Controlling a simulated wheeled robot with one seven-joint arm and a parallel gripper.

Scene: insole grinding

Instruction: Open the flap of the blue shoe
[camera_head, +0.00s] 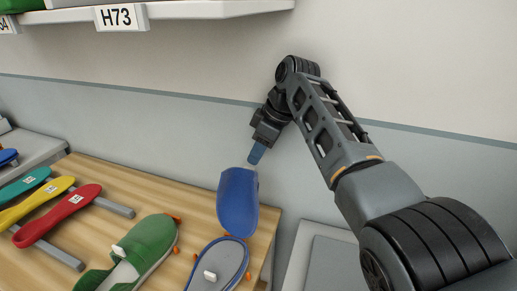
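The blue shoe (201,273) lies on the wooden table near its right edge, with a grey inside and a small white piece in it. Its blue flap (238,203) stands raised at the shoe's far end, tilted up from the body. My gripper (256,154) points down just above the top edge of the flap. Its fingers look bluish and close together. Whether they touch the flap or hold anything is too small to tell. The front of the shoe is cut off by the picture's lower edge.
A green shoe (151,243) lies left of the blue one. Red (60,217), yellow (38,204) and green (24,185) insoles rest on grey bars at the left. Small orange bits lie around the shoes. The wall is close behind the table (120,190); a shelf labelled H73 (121,17) hangs above.

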